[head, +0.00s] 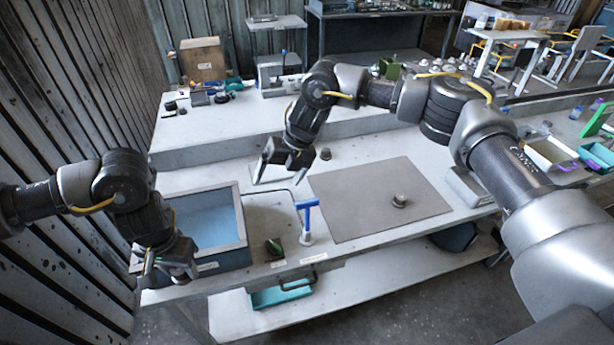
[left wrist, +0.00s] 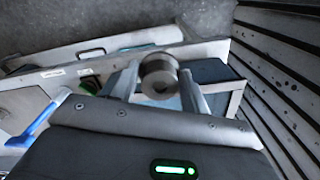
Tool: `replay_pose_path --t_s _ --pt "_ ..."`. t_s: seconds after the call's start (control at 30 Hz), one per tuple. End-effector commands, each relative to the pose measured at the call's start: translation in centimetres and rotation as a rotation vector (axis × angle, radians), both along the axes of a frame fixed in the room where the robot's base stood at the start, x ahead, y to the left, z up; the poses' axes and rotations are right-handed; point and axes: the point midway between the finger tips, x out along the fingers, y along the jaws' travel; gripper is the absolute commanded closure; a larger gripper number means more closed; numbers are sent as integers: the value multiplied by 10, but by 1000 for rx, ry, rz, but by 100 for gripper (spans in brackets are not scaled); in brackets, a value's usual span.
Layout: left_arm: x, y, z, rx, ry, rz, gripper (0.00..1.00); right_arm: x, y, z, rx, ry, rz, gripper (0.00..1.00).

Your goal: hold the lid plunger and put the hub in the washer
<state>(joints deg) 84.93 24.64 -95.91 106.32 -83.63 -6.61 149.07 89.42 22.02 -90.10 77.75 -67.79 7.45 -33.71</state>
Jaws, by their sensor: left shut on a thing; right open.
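The washer (head: 243,225) is an open grey-blue tub with a light blue inside, at the table's left front. My left gripper (head: 152,265) is at its front left corner. In the left wrist view its fingers are shut on a grey metal cylinder with a dark centre, which looks like the lid plunger (left wrist: 158,72). How it joins the washer is hidden. A small grey stepped round piece, which looks like the hub (head: 400,200), rests on the grey mat (head: 350,215). My right gripper (head: 270,170) is open and empty above the table, left of the mat and away from the hub.
A blue T-handled tool (head: 307,218) stands between washer and mat. A small green and black item (head: 273,247) lies beside the washer. Small dark round parts (head: 325,154) sit behind the mat. A raised shelf (head: 230,125) runs along the back. Most of the mat is clear.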

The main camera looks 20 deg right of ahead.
Motion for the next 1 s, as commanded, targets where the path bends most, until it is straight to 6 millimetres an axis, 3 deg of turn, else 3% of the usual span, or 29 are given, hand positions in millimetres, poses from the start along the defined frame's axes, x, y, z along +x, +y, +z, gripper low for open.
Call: replay_pose_path --t_s 0.1,0.3,0.6,0.77,1.0 --pt "0 0 0 0 0 0 81 -19 -18 5 -169 44 20 13" --pt "0 0 0 0 0 0 81 -34 -49 12 -347 89 -1 13" --pt "0 0 0 0 0 1 81 -38 -59 12 -395 100 -14 13" --pt "0 0 0 0 0 1 81 -39 -59 -5 -393 103 -13 13" --pt "0 0 0 0 0 0 81 -39 -59 -50 -393 104 -13 13"
